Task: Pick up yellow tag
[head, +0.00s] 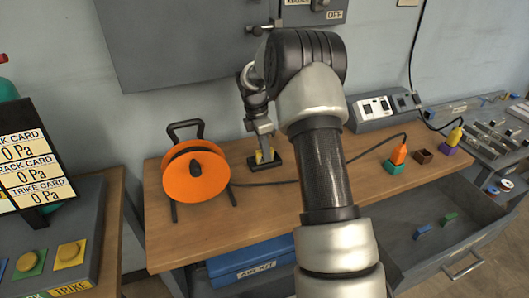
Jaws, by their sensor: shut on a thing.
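My gripper (265,161) is pointed down over the wooden workbench (250,225), just right of the orange reel. A small patch of yellow, the yellow tag (260,157), shows at its jaws. The gripper is shut on it. Most of the tag is hidden by the gripper, and I cannot tell whether it still touches the bench.
The orange cable reel (195,178) stands left of my gripper. A cable crosses the bench to an orange plug (399,153) in a green block. An open grey drawer (440,262) juts out below.

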